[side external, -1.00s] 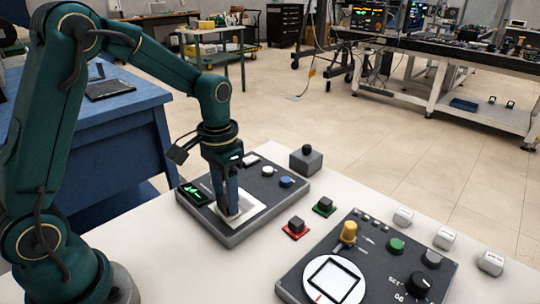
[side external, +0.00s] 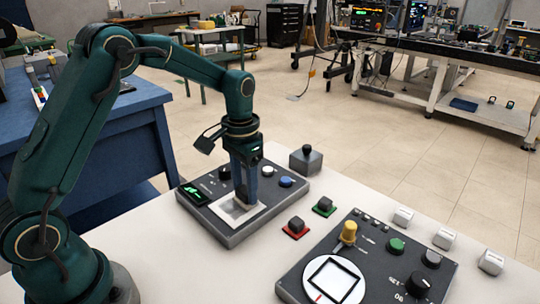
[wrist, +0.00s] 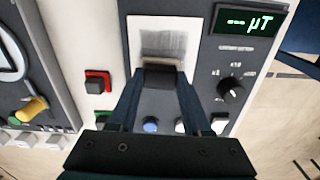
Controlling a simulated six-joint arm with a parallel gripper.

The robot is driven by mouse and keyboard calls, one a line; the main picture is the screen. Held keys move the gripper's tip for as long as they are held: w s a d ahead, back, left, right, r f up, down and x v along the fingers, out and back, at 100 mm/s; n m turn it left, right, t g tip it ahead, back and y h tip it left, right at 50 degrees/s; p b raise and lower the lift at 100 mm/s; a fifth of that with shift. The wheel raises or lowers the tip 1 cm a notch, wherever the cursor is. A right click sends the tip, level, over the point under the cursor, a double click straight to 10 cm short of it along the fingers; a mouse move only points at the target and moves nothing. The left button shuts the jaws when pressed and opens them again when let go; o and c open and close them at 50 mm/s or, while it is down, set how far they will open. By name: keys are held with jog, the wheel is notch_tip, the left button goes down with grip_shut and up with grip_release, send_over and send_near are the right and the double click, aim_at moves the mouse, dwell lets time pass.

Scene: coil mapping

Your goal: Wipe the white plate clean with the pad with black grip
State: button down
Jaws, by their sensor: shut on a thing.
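The white plate (side external: 228,221) lies on top of the dark grey far device. In the wrist view the plate (wrist: 135,40) has a grey smudged patch (wrist: 162,42) in its middle. My gripper (side external: 243,198) points down over the plate's right part. In the wrist view my gripper (wrist: 161,82) is shut on a black grip (wrist: 162,76) at the near end of the grey patch. The pad under the grip is mostly hidden, so I cannot tell whether it touches the plate.
A red pad (side external: 297,234) and a green pad (side external: 325,211), each with a dark grip, sit right of the device. A small grey box (side external: 306,161) stands behind. The near device (side external: 290,281) has a round white dial (side external: 334,282). Several white blocks (side external: 403,216) line the right side.

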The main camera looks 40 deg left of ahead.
jog(key=shift+s, duration=2.9)
jog(key=shift+a, duration=0.45)
jog(key=shift+w, duration=3.55)
jog(key=shift+s, duration=3.6)
notch_tip(320, 180, up, 3)
jog(key=shift+w+f, duration=0.15)
notch_tip(320, 180, up, 6)
jog(key=shift+f, duration=0.2)
jog(key=shift+d, duration=0.1)
